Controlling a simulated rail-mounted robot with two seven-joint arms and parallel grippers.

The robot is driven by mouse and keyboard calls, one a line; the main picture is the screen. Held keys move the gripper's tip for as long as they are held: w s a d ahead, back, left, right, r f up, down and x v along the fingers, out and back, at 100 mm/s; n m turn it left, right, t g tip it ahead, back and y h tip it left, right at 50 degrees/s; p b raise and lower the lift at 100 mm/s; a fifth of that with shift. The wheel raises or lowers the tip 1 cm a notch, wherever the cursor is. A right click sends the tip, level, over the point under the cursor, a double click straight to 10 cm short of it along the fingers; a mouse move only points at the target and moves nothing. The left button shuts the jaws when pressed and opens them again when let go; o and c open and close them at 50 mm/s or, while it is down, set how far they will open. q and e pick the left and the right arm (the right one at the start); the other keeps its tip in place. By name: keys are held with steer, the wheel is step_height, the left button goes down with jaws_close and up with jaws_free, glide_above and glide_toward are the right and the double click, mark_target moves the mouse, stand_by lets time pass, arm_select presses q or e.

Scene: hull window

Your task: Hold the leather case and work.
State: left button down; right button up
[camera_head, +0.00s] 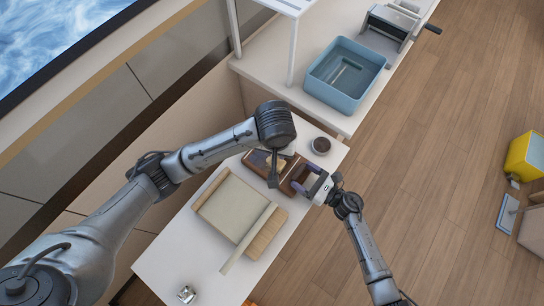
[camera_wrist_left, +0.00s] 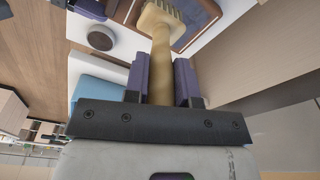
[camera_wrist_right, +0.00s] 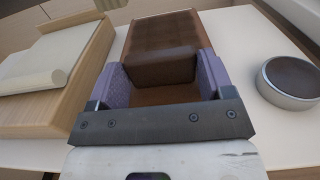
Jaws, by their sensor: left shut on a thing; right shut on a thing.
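The brown leather case (camera_head: 299,174) lies on the white table. It also shows in the right wrist view (camera_wrist_right: 165,30). My right gripper (camera_head: 304,182) is shut on a dark brown raised part of it, seen between the purple fingers in the right wrist view. My left gripper (camera_wrist_left: 162,82) is shut on the pale wooden handle of a toothed or bristled tool (camera_wrist_left: 161,40). The tool's head is over or against a brown framed surface, apparently the case; contact cannot be told.
A round dark-topped tin (camera_head: 320,146) stands close behind the right gripper. A wooden board with a cream sheet (camera_head: 232,205) lies left of the case. A blue basin (camera_head: 345,77) and a cranked machine (camera_head: 388,27) stand on the far counter. A small shiny object (camera_head: 187,293) sits near the front.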

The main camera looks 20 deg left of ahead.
steer(key=o, duration=0.8)
steer(key=shift+d, duration=0.1)
steer(key=v, duration=0.6)
steer(key=shift+d, duration=0.4)
stand_by(0.4)
steer(key=shift+s, duration=0.1)
stand_by(0.5)
